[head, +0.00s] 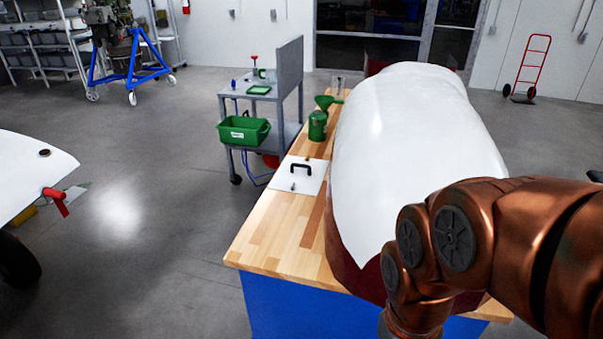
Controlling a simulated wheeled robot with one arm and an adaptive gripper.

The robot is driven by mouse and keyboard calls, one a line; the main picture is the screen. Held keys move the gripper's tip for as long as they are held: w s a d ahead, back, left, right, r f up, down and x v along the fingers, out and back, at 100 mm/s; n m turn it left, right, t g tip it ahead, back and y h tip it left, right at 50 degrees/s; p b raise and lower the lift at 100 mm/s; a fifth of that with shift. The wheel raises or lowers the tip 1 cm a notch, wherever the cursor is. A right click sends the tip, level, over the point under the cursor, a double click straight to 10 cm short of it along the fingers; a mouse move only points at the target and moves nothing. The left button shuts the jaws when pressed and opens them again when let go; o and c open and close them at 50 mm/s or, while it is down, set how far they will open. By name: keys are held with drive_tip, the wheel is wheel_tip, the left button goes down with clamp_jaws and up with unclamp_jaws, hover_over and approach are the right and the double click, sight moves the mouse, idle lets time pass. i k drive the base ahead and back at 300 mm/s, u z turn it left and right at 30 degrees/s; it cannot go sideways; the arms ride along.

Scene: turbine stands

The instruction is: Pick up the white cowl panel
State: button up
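A flat white panel (284,179) with a black handle (301,168) lies on the wooden workbench top, just left of a large white cowl; it looks like the white cowl panel. The large white cowl (410,130) is a rounded shell with a dark red lower part (345,262), and it takes up most of the bench's right side. My copper-coloured arm crosses the lower right, in front of the cowl's near end. My gripper is below the picture's bottom edge and out of sight.
The wooden bench (268,232) has a bare near-left corner. A green can (317,126) and a green funnel (324,102) stand behind the panel. A grey cart with a green bin (243,132) stands left of the bench. Open floor lies farther left, before a white aircraft part (28,170).

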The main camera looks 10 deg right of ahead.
sight(301, 169)
drive_tip(key=z, duration=0.05)
drive_tip(key=k, duration=0.35)
drive_tip(key=u, duration=1.6)
drive_tip(key=i, duration=3.35)
drive_tip(key=z, duration=1.1)
drive_tip(key=i, duration=0.9)
drive_tip(key=z, duration=1.5)
drive_tip(key=i, duration=0.5)
drive_tip(key=z, duration=0.3)
